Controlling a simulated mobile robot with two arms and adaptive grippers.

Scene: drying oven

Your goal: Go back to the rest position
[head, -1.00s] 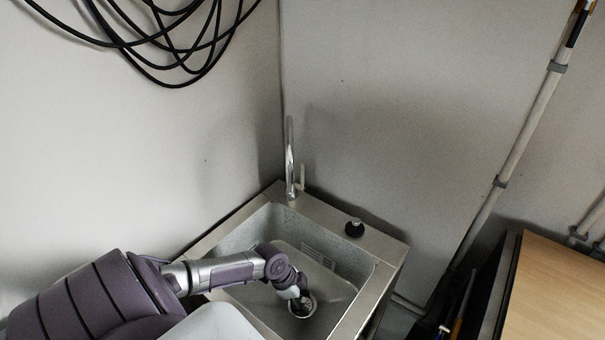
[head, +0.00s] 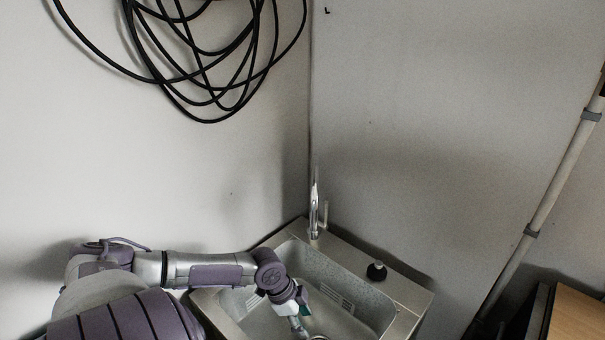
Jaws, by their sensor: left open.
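My left arm reaches in from the left, and my left gripper (head: 300,322) hangs over the basin of the steel sink, pointing down. It is open; I see nothing held between its fingers, though the fingertips are small and partly hidden. My right gripper is not in view.
The steel sink (head: 405,318) stands in the corner. A chrome faucet (head: 315,212) rises at its back corner, and a dark knob (head: 376,271) sits on its rim. Black cables (head: 215,60) hang on the left wall. A pale pipe (head: 548,205) and wooden top (head: 580,318) are at right.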

